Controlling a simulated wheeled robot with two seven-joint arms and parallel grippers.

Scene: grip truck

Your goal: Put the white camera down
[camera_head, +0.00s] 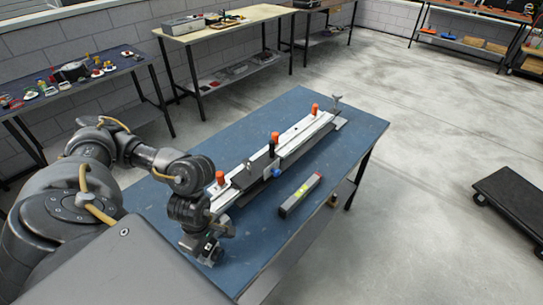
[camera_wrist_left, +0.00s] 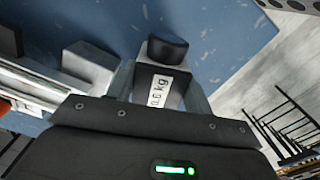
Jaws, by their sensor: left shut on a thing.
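My left gripper (camera_head: 207,252) is over the near left end of the blue table (camera_head: 341,110), low and close to its top. In the left wrist view its two fingers (camera_wrist_left: 160,88) stand on both sides of a small grey block (camera_wrist_left: 145,86) with a white "kg" label and a dark rounded knob. The gripper is shut on this block. I cannot tell whether the block touches the table. I cannot make out a white camera in either view. My right gripper is not in view.
A long silver rail (camera_head: 292,138) with orange knobs lies along the table, close beyond the gripper. A dark bar with a yellow-green label (camera_head: 300,195) lies to its right. Bare blue tabletop lies between and around them. A black flat cart (camera_head: 515,200) stands on the floor at right.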

